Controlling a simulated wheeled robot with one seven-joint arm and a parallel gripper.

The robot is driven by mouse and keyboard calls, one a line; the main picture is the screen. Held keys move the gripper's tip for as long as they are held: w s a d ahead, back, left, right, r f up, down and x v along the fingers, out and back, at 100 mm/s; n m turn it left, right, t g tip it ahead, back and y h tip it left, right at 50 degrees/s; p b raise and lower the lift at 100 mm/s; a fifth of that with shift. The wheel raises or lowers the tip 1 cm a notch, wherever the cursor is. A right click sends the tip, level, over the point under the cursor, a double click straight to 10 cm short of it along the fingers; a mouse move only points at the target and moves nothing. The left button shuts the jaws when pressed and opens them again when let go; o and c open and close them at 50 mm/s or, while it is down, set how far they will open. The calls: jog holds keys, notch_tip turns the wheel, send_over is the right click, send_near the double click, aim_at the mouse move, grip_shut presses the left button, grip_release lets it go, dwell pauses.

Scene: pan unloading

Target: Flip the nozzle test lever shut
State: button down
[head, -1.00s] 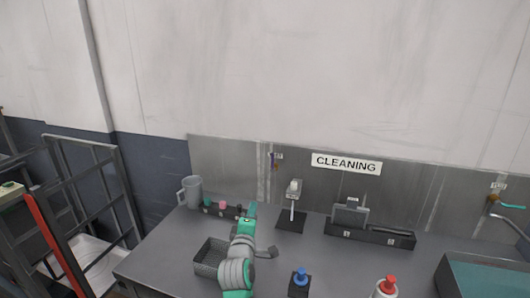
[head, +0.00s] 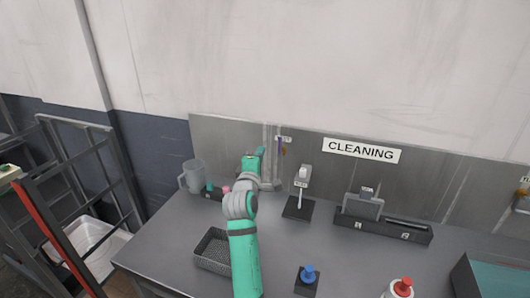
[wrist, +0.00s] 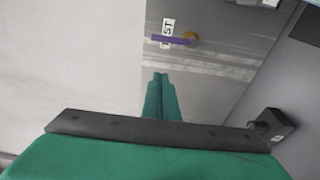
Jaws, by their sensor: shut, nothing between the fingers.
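The nozzle test lever is a small purple bar on the metal back panel, hanging below a white tag in the head view (head: 282,148). In the wrist view the lever (wrist: 170,39) lies across the picture beside a label reading TEST (wrist: 167,27), with an orange-brown knob (wrist: 191,38) at its right end. My gripper (head: 261,152) is raised near the panel, just left of the lever. In the wrist view its green fingers (wrist: 160,76) are together and empty, pointing toward the lever, with a visible gap between them. I cannot tell the depth of that gap.
A grey jug (head: 192,176) and small coloured bottles (head: 210,187) stand at left. A stand with a white head (head: 303,173) is right of the lever; a black tray (head: 383,228) lies further right. The panel beside the lever is clear.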

aim_at(280, 146)
jog(key=w+d, duration=0.4)
jog(key=w, duration=0.2)
jog(key=shift+d, duration=0.25)
dwell(0.3)
